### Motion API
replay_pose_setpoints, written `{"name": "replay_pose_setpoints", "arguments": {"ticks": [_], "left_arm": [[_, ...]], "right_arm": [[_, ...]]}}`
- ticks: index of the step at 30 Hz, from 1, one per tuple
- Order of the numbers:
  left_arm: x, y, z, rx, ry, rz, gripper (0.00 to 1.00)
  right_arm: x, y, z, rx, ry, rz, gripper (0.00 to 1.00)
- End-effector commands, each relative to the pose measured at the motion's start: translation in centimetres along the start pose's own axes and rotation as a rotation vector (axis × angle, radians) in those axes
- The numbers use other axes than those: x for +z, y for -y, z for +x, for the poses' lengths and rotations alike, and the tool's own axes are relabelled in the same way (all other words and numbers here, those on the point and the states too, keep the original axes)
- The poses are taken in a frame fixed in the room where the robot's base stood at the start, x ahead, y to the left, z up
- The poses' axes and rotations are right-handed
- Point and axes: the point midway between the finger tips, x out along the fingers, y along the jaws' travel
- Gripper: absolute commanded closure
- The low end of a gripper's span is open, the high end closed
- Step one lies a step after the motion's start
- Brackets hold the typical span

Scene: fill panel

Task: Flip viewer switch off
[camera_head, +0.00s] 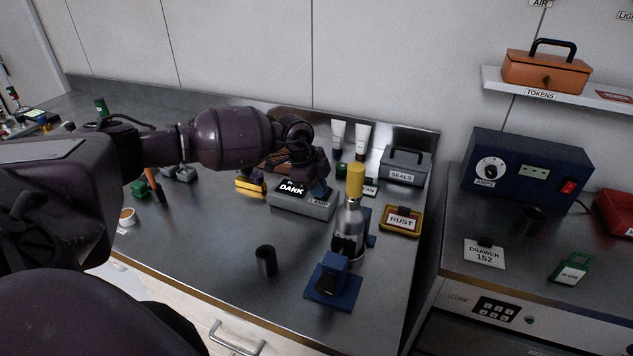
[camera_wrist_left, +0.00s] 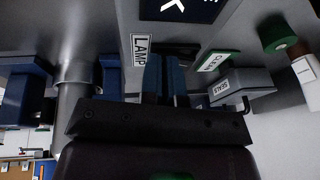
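The viewer is a grey box (camera_head: 303,205) on the steel bench, with a dark screen reading DARK (camera_head: 291,188) and a LAMP label (camera_head: 319,203). My left gripper (camera_head: 319,188) is over the right part of the viewer, fingers pointing down at it. In the left wrist view its two blue fingers (camera_wrist_left: 163,75) are side by side with almost no gap, and nothing shows between them. Their tips are close beside the LAMP label (camera_wrist_left: 139,50). The switch itself is hidden by the gripper; I cannot tell whether the fingers touch it. My right gripper is not in view.
A blue stand (camera_head: 333,280) and a black cup (camera_head: 266,260) are in front. A yellow RUST tray (camera_head: 401,221) and grey SEALS box (camera_head: 405,165) are right. The bench front-left of the cup is clear.

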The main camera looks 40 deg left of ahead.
Motion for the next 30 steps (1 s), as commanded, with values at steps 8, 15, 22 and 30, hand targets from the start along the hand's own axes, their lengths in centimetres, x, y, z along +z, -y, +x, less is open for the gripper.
{"name": "replay_pose_setpoints", "arguments": {"ticks": [8,15,22,30], "left_arm": [[0.1,-0.5,0.6,0.013,0.002,-0.001,1.00],[0.1,-0.4,0.8,0.017,0.003,-0.002,1.00],[0.2,0.5,0.9,0.015,0.003,-0.003,1.00],[0.2,1.4,0.6,0.007,0.003,-0.001,1.00]], "right_arm": [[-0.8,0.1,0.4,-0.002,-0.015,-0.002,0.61],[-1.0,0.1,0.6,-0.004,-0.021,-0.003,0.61],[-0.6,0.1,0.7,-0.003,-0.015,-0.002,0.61],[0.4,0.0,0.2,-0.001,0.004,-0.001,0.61]]}}
